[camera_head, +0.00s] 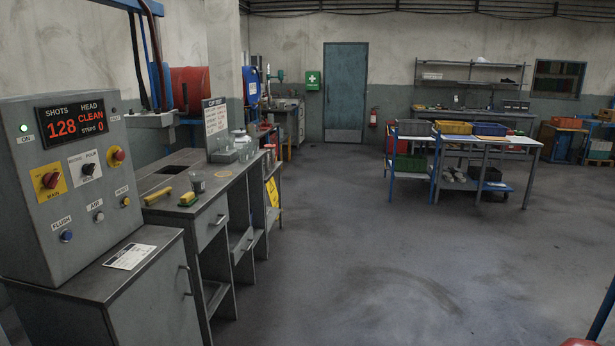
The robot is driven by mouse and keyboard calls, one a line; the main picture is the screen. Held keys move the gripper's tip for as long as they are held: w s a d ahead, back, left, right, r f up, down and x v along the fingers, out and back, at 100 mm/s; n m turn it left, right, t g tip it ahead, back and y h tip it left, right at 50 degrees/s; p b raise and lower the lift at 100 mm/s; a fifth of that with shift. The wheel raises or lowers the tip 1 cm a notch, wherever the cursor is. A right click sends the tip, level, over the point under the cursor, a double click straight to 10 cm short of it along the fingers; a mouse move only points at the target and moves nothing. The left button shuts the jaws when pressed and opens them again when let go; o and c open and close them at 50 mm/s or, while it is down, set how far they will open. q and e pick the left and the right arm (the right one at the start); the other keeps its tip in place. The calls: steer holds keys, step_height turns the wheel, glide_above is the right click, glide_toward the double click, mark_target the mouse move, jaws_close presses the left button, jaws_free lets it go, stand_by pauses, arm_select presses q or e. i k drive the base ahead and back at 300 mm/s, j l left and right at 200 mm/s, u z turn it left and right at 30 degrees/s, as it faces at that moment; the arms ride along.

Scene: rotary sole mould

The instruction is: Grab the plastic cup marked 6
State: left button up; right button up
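Neither of my grippers is in view.
A grey control cabinet (70,185) stands at the near left. Open floor (350,240) fills the middle. A table (488,142) with bins stands at the back right. A blue post (604,312) rises at the lower right.

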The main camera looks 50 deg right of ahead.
mark_target(196, 177)
steer(key=z, duration=1.1)
steer(key=i+l+u, duration=0.2)
steer(key=i+l, duration=0.25)
steer(key=i, duration=0.2)
